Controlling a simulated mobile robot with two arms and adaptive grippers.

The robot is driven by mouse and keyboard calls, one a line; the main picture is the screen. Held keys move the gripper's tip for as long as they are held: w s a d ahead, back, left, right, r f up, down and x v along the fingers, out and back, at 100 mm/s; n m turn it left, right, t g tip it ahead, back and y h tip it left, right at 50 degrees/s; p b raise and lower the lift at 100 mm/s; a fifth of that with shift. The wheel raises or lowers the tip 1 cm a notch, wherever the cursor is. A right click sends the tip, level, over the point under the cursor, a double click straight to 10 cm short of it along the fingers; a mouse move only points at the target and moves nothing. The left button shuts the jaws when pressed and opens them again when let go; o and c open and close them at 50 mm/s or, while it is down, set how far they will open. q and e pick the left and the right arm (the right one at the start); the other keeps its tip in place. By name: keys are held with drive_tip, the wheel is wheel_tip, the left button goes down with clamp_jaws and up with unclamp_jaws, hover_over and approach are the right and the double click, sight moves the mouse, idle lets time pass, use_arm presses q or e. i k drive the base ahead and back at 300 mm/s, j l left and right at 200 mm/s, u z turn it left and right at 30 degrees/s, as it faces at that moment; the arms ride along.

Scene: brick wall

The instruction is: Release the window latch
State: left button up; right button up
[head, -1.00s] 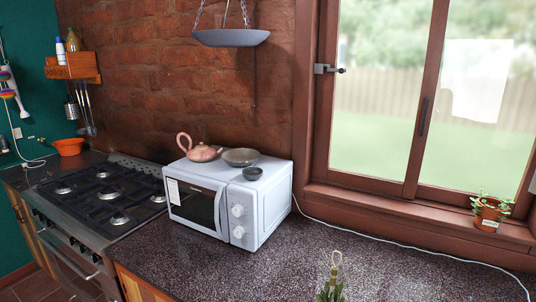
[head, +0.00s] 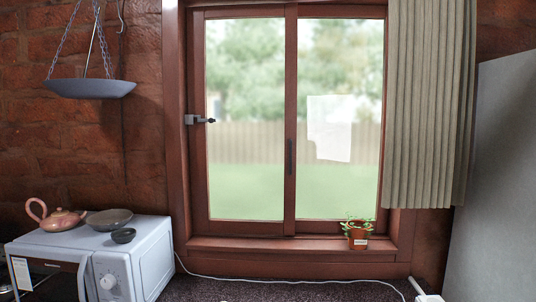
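The window latch (head: 199,120) is a small grey metal piece with a dark knob on the left side of the window frame. It sits at the edge of the left pane of the brown wooden window (head: 291,210). A dark upright handle (head: 290,157) is on the middle stile. Neither of my grippers shows in the head view.
A white microwave (head: 152,256) stands at the lower left with a pink teapot (head: 58,219) and two bowls on top. A hanging pan (head: 90,88) is left of the window. A potted plant (head: 357,238) stands on the sill. A pleated curtain (head: 430,100) hangs at the right.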

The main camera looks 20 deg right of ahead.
sight(210, 119)
drive_tip(key=z, duration=1.45)
drive_tip(key=i+j, duration=0.1)
drive_tip(key=j, duration=0.8)
drive_tip(key=i+u, duration=0.05)
